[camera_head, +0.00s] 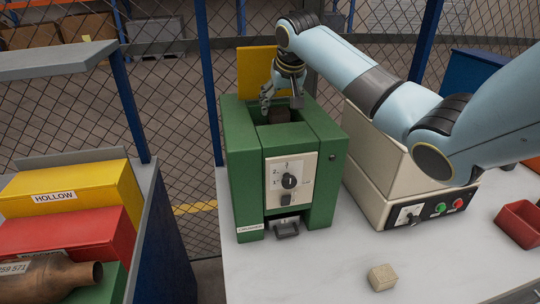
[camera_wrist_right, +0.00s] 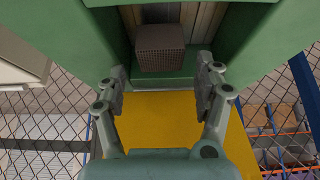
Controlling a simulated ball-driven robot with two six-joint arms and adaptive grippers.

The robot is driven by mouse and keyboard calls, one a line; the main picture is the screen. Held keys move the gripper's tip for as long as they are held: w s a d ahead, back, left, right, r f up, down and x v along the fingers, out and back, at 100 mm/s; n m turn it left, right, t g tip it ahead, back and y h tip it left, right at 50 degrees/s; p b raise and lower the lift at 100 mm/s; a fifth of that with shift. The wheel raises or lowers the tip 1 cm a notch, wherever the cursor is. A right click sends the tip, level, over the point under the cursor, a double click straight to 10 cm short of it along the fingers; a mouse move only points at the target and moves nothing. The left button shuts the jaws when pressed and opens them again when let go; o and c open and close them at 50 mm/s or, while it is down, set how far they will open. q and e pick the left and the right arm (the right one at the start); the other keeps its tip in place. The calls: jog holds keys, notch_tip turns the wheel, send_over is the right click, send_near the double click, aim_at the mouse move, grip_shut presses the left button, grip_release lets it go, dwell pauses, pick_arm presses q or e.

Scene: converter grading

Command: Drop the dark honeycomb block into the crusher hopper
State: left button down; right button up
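The green crusher (camera_head: 243,170) stands on the white table with its hopper open at the top. The dark honeycomb block (camera_head: 279,116) is inside the hopper opening. In the right wrist view the block (camera_wrist_right: 160,48) shows its fine-celled face between green walls, beyond the fingertips and apart from them. My right gripper (camera_head: 281,102) is over the back of the hopper, pointing down. Its fingers (camera_wrist_right: 163,82) are spread wide with nothing between them. My left gripper is not in view.
A yellow panel (camera_head: 256,72) stands behind the hopper. A beige machine (camera_head: 372,190) with buttons is right of the crusher. A small beige block (camera_head: 382,277) lies on the table (camera_head: 300,275). A red bin (camera_head: 520,222) is at right.

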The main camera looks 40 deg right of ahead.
jog(key=shift+r, duration=0.15)
jog(key=v, duration=1.1)
jog(key=shift+s+r, duration=0.25)
jog(key=shift+r, duration=0.1)
jog(key=shift+a+f, duration=0.1)
